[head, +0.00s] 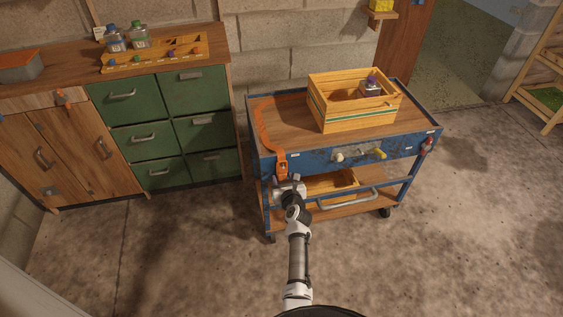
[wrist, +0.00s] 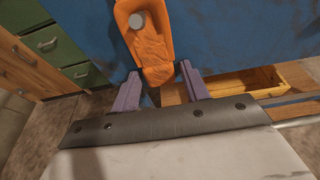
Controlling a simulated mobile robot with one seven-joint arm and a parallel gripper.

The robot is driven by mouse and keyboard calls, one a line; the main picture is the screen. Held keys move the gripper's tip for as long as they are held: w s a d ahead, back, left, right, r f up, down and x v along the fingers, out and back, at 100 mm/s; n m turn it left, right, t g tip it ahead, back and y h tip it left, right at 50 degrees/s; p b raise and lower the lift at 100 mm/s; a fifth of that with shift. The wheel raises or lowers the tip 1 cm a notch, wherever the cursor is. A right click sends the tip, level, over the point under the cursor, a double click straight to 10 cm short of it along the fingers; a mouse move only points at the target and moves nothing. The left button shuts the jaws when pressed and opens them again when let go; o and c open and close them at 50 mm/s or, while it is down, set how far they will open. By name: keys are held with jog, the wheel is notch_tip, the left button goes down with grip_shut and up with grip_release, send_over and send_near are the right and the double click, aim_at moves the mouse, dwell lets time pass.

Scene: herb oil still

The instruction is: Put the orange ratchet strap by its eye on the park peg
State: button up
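The orange ratchet strap (head: 263,118) runs along the left side of the blue cart's top and hangs down its front left corner. In the wrist view its orange end piece (wrist: 151,42) hangs on the blue panel, with a round grey peg end (wrist: 137,20) showing through it. My gripper (head: 290,183) is just below this end piece at the cart's front. In the wrist view my gripper (wrist: 160,82) has its two purple fingers apart, one on each side of the piece's lower tip. I cannot tell whether either finger touches it.
The blue cart (head: 350,165) carries a wooden crate (head: 338,110) with a bottle (head: 371,87) in it. A white knob (head: 338,157) and a yellow handle (head: 380,154) are on its front, with a grey push bar (head: 348,199) below. Green drawers (head: 160,135) stand left; the right floor is clear.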

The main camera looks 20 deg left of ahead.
jog(key=shift+o, duration=0.9)
jog(key=v, duration=1.4)
jog(key=shift+w+a+r, duration=0.1)
